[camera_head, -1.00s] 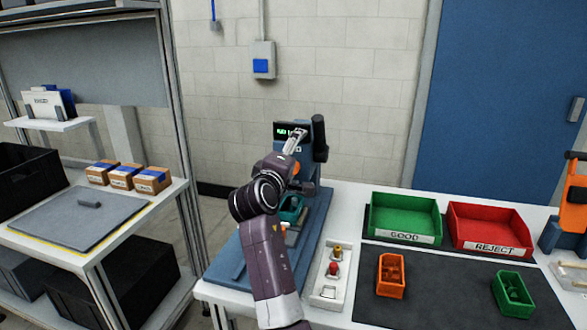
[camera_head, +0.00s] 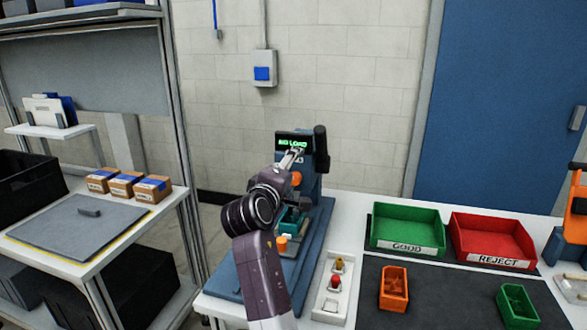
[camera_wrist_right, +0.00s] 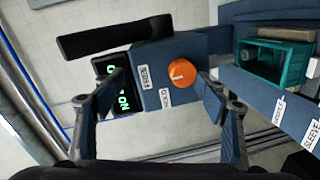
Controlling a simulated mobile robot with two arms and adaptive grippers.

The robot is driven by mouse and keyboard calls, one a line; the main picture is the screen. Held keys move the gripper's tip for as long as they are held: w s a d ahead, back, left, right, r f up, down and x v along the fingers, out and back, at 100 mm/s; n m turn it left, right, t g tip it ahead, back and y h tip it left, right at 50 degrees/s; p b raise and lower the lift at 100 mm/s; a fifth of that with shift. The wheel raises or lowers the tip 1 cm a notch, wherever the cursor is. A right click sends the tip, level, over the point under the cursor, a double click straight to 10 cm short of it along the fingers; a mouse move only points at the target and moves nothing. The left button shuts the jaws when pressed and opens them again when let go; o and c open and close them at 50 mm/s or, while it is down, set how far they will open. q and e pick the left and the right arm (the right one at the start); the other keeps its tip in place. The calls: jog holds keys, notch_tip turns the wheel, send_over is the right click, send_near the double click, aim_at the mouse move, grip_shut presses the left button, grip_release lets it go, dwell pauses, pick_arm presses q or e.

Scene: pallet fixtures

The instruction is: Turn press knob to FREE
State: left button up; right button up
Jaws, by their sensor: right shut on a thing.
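The blue press (camera_head: 312,178) stands on the left of the white table. Its orange knob (camera_head: 296,178) shows just below my right gripper (camera_head: 293,157). In the right wrist view the knob (camera_wrist_right: 181,74) has a pale pointer mark and labels beside it; I cannot read its setting surely. The green-lit display (camera_head: 294,142) appears to read NO LOAD. My left gripper is not in view.
A teal holder (camera_head: 291,220) and an orange piece (camera_head: 282,242) are low on the press. A white tray (camera_head: 330,308) holds small parts. Green GOOD (camera_head: 408,226) and red REJECT (camera_head: 493,238) bins stand right. A shelf rack (camera_head: 170,110) stands left.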

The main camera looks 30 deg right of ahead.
jog(key=r, duration=0.3)
jog(key=shift+s+a+t, duration=0.35)
jog(key=shift+t, duration=0.05)
jog(key=shift+c, duration=0.3)
jog(key=s+a, duration=0.1)
jog(key=s+a+r, duration=0.1)
jog(key=s, duration=0.2)
jog(key=shift+a+r, duration=0.4)
jog(key=shift+c, duration=0.6)
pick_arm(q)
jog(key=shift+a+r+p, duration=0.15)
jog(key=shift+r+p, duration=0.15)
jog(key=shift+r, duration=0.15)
pick_arm(e)
jog(key=shift+s+a+f, duration=0.35)
jog(key=shift+a, duration=0.2)
jog(key=shift+s+a+f, duration=0.3)
jog(key=shift+a+f, duration=0.05)
jog(key=shift+a, duration=0.2)
pick_arm(q)
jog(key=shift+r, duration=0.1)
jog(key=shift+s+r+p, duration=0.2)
jog(key=shift+p, duration=0.1)
pick_arm(e)
jog(key=shift+f, duration=0.1)
